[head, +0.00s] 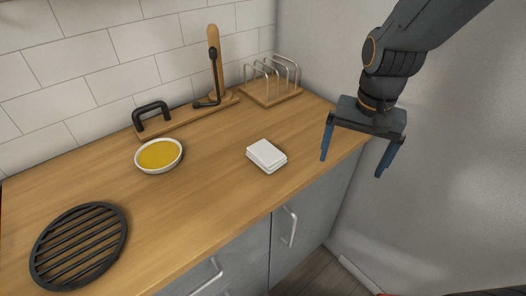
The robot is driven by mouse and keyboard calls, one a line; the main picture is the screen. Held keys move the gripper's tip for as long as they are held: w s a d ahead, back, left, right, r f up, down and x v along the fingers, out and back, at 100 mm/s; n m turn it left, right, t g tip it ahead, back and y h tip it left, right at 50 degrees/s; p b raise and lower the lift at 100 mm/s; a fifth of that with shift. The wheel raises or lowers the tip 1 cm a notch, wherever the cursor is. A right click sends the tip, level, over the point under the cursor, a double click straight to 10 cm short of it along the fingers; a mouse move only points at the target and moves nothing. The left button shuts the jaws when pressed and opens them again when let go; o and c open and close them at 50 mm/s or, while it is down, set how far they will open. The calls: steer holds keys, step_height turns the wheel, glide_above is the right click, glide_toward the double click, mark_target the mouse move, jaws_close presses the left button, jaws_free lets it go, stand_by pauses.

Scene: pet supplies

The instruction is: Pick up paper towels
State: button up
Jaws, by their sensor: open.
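A small stack of white folded sheets, which look like the paper towels (266,155), lies on the wooden counter (208,190) near its front edge, right of the middle. My gripper (352,166) is open and empty. Its two blue fingers point down, to the right of the stack and past the counter's right end in the picture. It is apart from the stack, and its exact height over the counter is hard to tell. Nothing hides the stack.
A white bowl with yellow contents (158,155) stands left of the stack. A round black grate (79,246) lies at the front left. A wooden rack with metal loops (270,92) and a board with black handles (188,117) stand along the tiled wall. A grey wall bounds the right.

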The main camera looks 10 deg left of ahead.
mark_target(266, 151)
steer(key=w+a, duration=0.1)
steer(key=a, duration=0.2)
steer(key=w+a+r+m, duration=0.1)
steer(key=a, duration=0.2)
steer(key=w+a+m, duration=0.1)
steer(key=a, duration=0.2)
steer(key=shift+w+a+r, duration=0.15)
steer(key=shift+a+r, duration=0.2)
steer(key=shift+r, duration=0.05)
steer(key=a+m, duration=0.1)
steer(key=a, duration=0.2)
steer(key=a+r+m, duration=0.1)
steer(key=a, duration=0.3)
steer(key=a+m, duration=0.1)
steer(key=a, duration=0.2)
steer(key=shift+w+a+r+g, duration=0.15)
steer(key=shift+r+g, duration=0.15)
steer(key=shift+r, duration=0.05)
steer(key=shift+a+f, duration=0.15)
steer(key=shift+f, duration=0.05)
steer(key=shift+w+a+f+p, duration=0.1)
steer(key=shift+f+p, duration=0.45)
steer(key=shift+f, duration=1.25)
steer(key=shift+a+f+p, duration=0.1)
steer(key=shift+f+p, duration=0.4)
steer(key=shift+f, duration=1.3)
steer(key=c, duration=1.1)
step_height(266, 151, up, 10)
steer(key=shift+r+b, duration=0.1)
steer(key=shift+b, duration=0.95)
